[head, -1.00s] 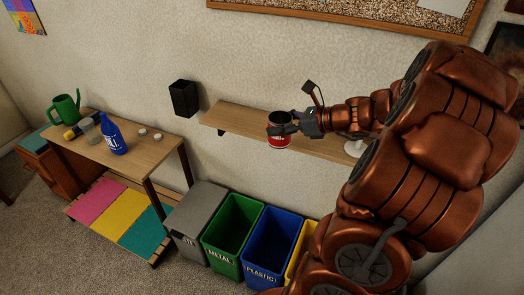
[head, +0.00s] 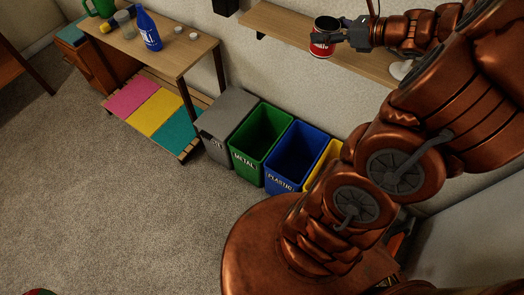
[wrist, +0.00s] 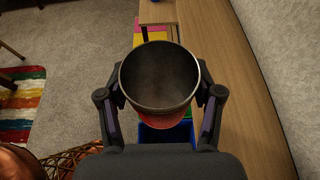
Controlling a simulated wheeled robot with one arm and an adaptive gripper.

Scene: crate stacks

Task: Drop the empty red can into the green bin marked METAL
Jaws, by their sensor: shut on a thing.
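The red can (head: 320,46) is open-topped and upright in the head view, at the wall shelf's front edge. My gripper (head: 326,37) is shut on it from the right. In the wrist view the can (wrist: 159,110) sits between the two fingers of my gripper (wrist: 160,98), and its inside looks empty. The green bin (head: 247,162) marked METAL stands on the floor below and left of the can in the head view, open at the top. In the wrist view only a sliver of green shows behind the can.
The wooden shelf (head: 275,28) runs along the wall beside the can. A grey lidded bin (head: 216,150) and a blue PLASTIC bin (head: 280,182) flank the green one; a yellow bin (head: 325,160) is partly hidden by my arm. A table (head: 185,50) holds a blue bottle (head: 148,30).

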